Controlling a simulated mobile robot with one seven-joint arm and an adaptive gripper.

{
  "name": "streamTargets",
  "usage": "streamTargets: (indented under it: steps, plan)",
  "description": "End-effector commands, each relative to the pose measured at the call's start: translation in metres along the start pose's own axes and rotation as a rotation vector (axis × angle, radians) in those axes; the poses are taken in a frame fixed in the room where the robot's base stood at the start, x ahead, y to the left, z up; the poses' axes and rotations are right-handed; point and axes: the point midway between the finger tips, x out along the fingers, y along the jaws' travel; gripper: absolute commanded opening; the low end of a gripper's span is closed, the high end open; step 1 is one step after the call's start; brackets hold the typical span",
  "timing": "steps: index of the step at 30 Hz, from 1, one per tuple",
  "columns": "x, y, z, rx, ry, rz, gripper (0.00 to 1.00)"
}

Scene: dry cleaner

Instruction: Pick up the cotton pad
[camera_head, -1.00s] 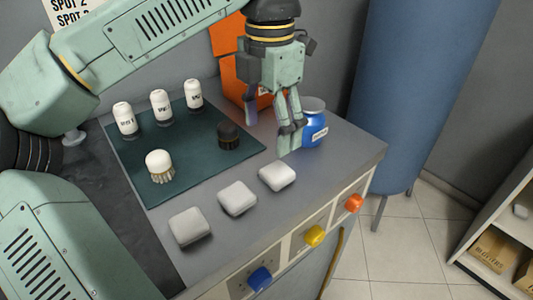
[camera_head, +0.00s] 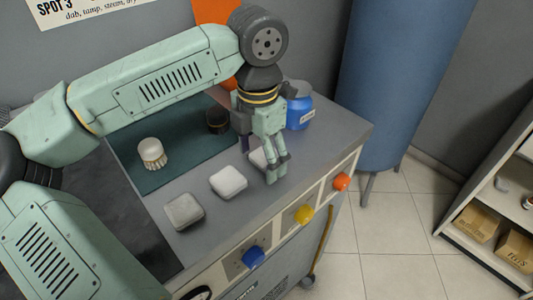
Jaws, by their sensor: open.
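Three white, rounded cotton pads lie in a row along the front of the counter. The left pad (camera_head: 184,211) and the middle pad (camera_head: 228,182) show fully. The right pad (camera_head: 257,158) is mostly hidden behind my gripper. My gripper (camera_head: 259,163) points down at the right pad, with its fingers apart, one to each side of it. I cannot tell whether the fingers touch the pad.
A dark green mat (camera_head: 187,166) holds a pale-bristled brush (camera_head: 151,153) and a dark brush (camera_head: 217,120). A blue jar (camera_head: 299,111) stands behind my gripper to the right. Blue, yellow and orange knobs (camera_head: 304,214) line the counter's front. My arm hides the white bottles.

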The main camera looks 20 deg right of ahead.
Motion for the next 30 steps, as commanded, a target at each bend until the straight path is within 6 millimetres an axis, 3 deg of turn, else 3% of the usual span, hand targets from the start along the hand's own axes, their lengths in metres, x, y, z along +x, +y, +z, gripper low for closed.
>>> streamTargets:
  steps: [4, 23, 30]
  plan:
    - [0.0002, 0.0001, 0.0, 0.0, 0.0, 0.0, 0.7]
    - [-0.0002, 0.0002, 0.0001, 0.0, 0.0, 0.0, 0.3]
    - [-0.0056, 0.0007, 0.0004, -0.001, -0.001, 0.001, 0.29]
